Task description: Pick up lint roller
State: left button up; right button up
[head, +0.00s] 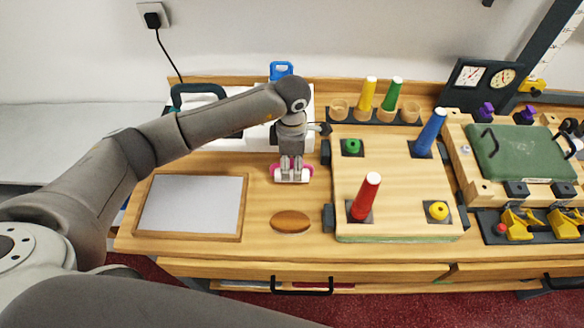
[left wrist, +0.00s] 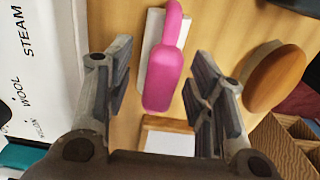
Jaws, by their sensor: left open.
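The lint roller (head: 275,170) lies on the wooden counter, with a pink handle and a white part, partly hidden behind my left gripper (head: 291,174). In the left wrist view the pink handle of the lint roller (left wrist: 163,68) lies lengthwise between the two fingers of my left gripper (left wrist: 161,88), with the white part beside and behind it. The fingers are open, with a gap showing on both sides of the handle. My right gripper is not in view.
A wooden oval (head: 291,222) lies just in front of the lint roller. A wood-framed pale panel (head: 192,204) is to the left. A board with coloured cones (head: 393,190) is close on the right. White lettered equipment (left wrist: 25,60) stands behind.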

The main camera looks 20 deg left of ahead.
pick_arm(q)
jog(key=shift+s+f, duration=0.1)
jog(key=shift+f, duration=0.45)
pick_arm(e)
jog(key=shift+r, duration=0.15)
pick_arm(q)
jog(key=c, duration=0.7)
grip_shut()
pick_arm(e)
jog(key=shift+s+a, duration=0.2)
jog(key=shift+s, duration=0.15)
pick_arm(q)
jog(key=shift+r, duration=0.1)
notch_tip(320, 180, up, 9)
jog(key=b, duration=0.3)
jog(key=shift+r, duration=0.45)
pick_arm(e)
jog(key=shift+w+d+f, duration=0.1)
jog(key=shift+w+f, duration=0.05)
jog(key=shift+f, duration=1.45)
